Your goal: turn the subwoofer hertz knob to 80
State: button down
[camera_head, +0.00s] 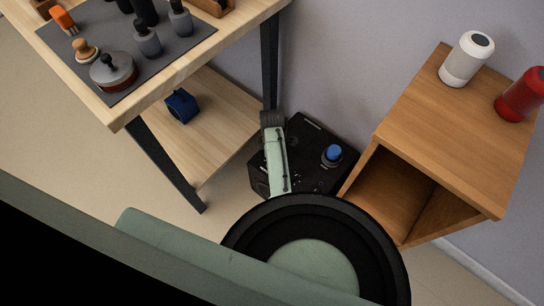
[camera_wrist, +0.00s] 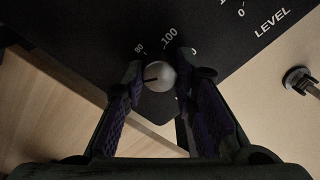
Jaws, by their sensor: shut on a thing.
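The hertz knob (camera_wrist: 160,75) is a small grey round knob on a black panel in the wrist view. Its dark pointer line points left in the picture. The printed numbers 80 and 100 show just above it. My gripper (camera_wrist: 160,84) has its two purple-padded fingers on either side of the knob and is shut on it. The black subwoofer (camera_head: 314,178) stands on the floor in the head view, partly hidden by my arm. The hertz knob cannot be made out there.
A blue round thing (camera_head: 332,154) sits on the subwoofer. An open wooden cabinet (camera_head: 430,110) with a white cylinder (camera_head: 466,60) and a red cylinder (camera_head: 521,95) stands at right. A wooden workbench (camera_head: 190,52) with a lower shelf (camera_head: 215,115) stands at left.

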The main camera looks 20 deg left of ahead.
jog(key=m+p, duration=0.3)
jog(key=m, duration=0.2)
jog(key=shift+s+r+p, duration=0.1)
jog(key=shift+r+p, duration=0.05)
jog(key=shift+p, duration=0.2)
jog(key=m+p, duration=0.2)
jog(key=m, duration=0.4)
dwell(0.5)
jog(key=c, duration=1.3)
grip_release()
notch_tip(320, 180, up, 12)
